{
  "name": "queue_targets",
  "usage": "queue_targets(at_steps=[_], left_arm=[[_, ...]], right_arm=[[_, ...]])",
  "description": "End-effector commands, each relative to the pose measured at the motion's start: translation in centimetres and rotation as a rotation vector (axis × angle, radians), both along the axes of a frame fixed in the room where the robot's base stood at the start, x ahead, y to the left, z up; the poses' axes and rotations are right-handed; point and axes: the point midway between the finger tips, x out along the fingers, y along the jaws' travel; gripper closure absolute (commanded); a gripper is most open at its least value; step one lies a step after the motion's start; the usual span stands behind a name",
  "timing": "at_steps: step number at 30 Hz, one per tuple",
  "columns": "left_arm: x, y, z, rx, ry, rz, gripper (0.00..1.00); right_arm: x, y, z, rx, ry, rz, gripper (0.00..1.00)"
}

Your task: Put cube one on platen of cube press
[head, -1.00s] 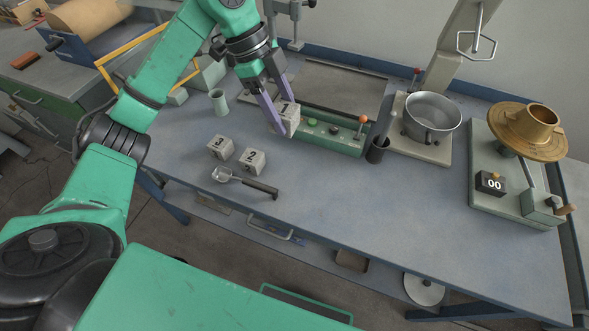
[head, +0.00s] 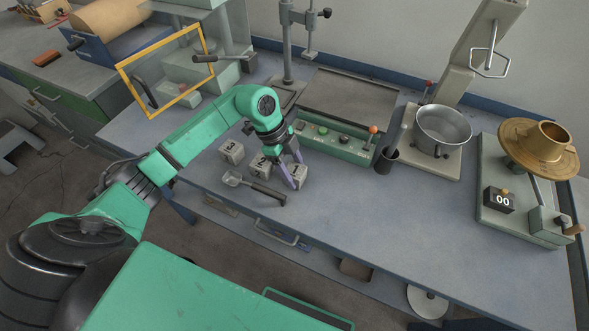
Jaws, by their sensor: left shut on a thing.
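My left gripper (head: 291,180) points down and is shut on cube one (head: 299,172), a small grey cube marked 1, with a purple finger on each side. It is just right of cube two (head: 259,165); whether it clears the bench I cannot tell. Cube three (head: 231,152) stands left of cube two. The cube press (head: 205,68) seems to be the grey-green machine at the back left, with a yellow-framed guard (head: 166,78) in front of it. I cannot make out its platen clearly. My right gripper is out of view.
A scoop (head: 253,187) lies in front of the cubes. A green table unit (head: 340,143) with knobs stands behind the gripper, a column stand (head: 288,50) behind it. A steel bowl (head: 443,128) and brass flow table (head: 540,150) stand right. The front right bench is clear.

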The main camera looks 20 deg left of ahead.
Motion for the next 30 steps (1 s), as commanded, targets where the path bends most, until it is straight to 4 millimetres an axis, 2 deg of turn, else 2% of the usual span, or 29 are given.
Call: queue_targets(at_steps=[1,2,3,4,12,16,20,27,29,30], left_arm=[[0.0,0.0,-0.2,0.000,0.000,0.000,1.00],[0.0,0.0,-0.2,0.000,0.001,0.000,0.28],[0.0,0.0,-0.2,0.000,0.001,0.000,0.12],[0.0,0.0,-0.1,0.000,0.001,0.000,0.09],[0.0,0.0,-0.1,0.000,0.001,0.001,0.09],[0.1,0.4,0.8,0.002,-0.003,0.001,0.09],[0.2,1.5,3.5,0.003,-0.006,0.001,0.09],[0.3,3.9,9.4,0.002,-0.003,0.002,0.09],[0.4,4.2,10.3,0.001,-0.003,0.002,0.09],[0.3,4.4,10.7,0.001,-0.001,0.001,0.05]], right_arm=[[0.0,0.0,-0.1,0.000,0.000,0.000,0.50],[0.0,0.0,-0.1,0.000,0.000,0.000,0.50],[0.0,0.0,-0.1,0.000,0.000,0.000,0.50],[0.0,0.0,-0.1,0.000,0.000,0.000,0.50],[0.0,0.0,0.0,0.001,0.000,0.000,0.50],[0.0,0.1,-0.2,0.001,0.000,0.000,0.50],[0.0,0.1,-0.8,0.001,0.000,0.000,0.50],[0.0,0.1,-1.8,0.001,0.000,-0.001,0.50],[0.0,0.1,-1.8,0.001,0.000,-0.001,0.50],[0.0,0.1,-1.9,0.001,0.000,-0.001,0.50]])
